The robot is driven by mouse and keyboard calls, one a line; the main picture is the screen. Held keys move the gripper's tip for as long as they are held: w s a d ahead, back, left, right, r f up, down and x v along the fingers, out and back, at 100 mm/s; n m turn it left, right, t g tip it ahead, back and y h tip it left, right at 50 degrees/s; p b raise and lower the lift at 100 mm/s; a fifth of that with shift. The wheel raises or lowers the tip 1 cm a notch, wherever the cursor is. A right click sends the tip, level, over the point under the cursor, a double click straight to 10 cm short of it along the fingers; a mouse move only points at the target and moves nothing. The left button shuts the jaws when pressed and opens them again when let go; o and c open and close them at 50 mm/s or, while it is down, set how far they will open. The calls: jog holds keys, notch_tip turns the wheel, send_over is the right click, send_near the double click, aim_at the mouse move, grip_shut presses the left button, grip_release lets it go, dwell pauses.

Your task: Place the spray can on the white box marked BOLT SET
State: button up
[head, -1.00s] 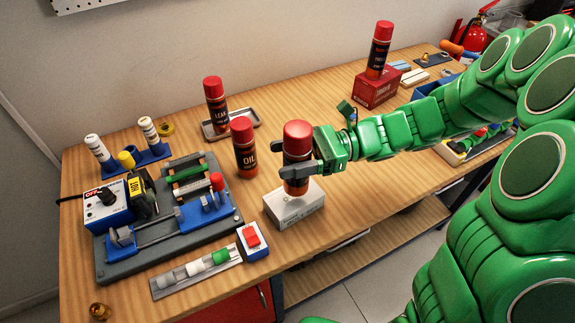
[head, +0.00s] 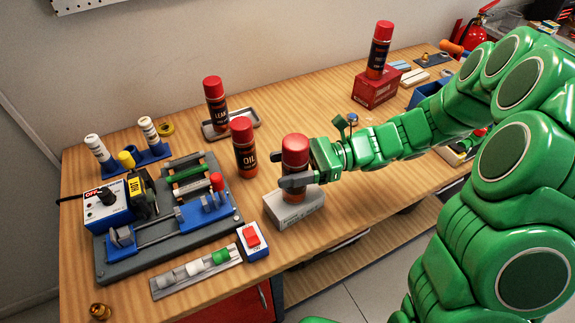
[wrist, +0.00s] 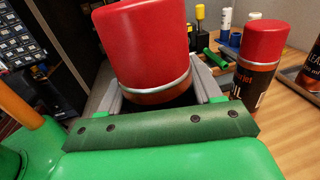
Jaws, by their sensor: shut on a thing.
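A red-capped spray can (head: 295,152) is held upright in my gripper (head: 285,172), which is shut on it. The can is directly over the white box (head: 293,209) near the table's front edge. The can's base is hidden behind the gripper fingers or very close to the box top, so I cannot tell whether it touches. The print on the box is too small to read surely. In the wrist view the held can's red cap (wrist: 142,45) fills the middle, between the grey fingers.
An OIL can (head: 245,150) stands just left of the held can. A LEAK can (head: 216,105) stands on a tray behind it. Another can (head: 379,50) stands on a red box (head: 377,90). A red-switch box (head: 252,240) and a grey fixture (head: 170,255) lie left.

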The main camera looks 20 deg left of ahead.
jog(key=shift+f, duration=0.1)
jog(key=o, duration=1.2)
jog(key=shift+o, duration=0.2)
jog(key=shift+r, duration=0.2)
jog(key=v, duration=1.2)
